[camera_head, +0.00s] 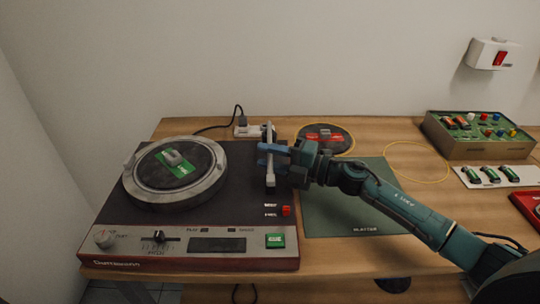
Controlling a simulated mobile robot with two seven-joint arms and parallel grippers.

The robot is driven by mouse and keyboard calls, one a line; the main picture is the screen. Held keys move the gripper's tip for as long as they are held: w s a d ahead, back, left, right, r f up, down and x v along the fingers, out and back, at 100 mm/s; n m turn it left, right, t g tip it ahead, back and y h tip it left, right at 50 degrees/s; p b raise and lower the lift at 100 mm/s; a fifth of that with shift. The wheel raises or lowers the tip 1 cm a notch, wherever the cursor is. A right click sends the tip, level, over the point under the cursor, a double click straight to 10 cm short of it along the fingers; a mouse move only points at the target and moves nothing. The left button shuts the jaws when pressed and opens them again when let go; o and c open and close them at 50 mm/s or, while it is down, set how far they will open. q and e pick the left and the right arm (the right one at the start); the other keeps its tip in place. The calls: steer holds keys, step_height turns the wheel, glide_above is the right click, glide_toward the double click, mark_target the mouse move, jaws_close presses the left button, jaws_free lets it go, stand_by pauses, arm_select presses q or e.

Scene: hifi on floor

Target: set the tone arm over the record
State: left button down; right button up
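The turntable (245,205) stands on the left of the table. A dark record (150,172) with a green label lies on its round grey platter (133,190), with a small grey block on the label. The pale tone arm (270,180) runs front to back along the deck's right side, apart from the record. My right gripper (268,152) reaches in from the right at the tone arm. Its bluish fingers cross the arm near its rear half. Whether they are closed on it is too small to tell. My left gripper is not in view.
A second dark disc (325,147) with a red label lies behind the green mat (350,215). A yellow ring outline (417,180) is empty. A box of coloured parts (480,152), a white strip with green pieces (505,185) and a red item (530,205) are at right.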

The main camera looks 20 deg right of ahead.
jaws_close()
stand_by(0.3)
stand_by(0.3)
